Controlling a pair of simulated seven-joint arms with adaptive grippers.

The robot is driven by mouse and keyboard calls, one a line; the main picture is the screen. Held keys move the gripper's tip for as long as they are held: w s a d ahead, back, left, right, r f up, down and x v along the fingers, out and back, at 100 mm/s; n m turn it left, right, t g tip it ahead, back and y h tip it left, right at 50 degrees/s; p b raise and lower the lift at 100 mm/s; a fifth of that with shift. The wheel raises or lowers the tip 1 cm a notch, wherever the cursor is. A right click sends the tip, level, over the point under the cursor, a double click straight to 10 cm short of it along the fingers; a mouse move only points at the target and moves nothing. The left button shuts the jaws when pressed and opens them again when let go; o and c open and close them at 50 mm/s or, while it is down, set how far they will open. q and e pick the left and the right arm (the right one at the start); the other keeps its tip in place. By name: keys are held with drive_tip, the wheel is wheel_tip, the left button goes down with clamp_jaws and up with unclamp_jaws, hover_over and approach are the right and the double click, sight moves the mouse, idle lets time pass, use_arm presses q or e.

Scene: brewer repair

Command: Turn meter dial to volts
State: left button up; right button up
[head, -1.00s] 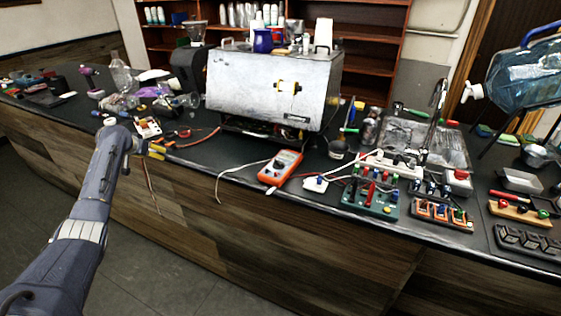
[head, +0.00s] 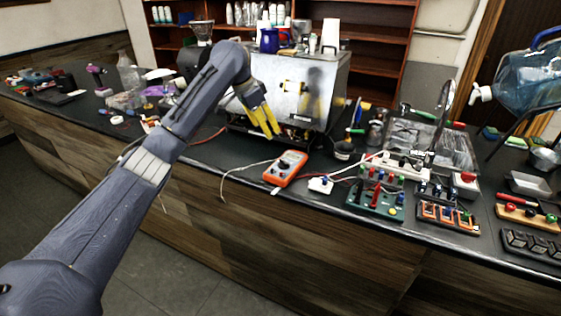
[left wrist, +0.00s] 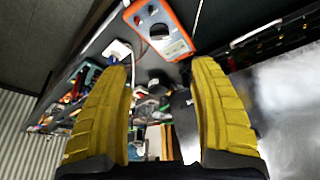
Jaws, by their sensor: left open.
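My left gripper (head: 272,134), with yellow fingers, is above and behind the meter, in front of the brewer, pointing down. Its fingers are apart and empty, also in the left wrist view (left wrist: 162,75). My right gripper is not in view.
The metal brewer (head: 290,90) stands right behind the left gripper. A white plug block (head: 321,185) and a green terminal board (head: 376,199) lie right of the meter. A white cable (head: 238,168) runs left of it. The counter's front edge is close to the meter.

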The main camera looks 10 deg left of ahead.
sight(283, 161)
use_arm(q)
drive_tip(key=x, duration=1.7)
drive_tip(key=shift+f, duration=0.1)
clamp_jaws()
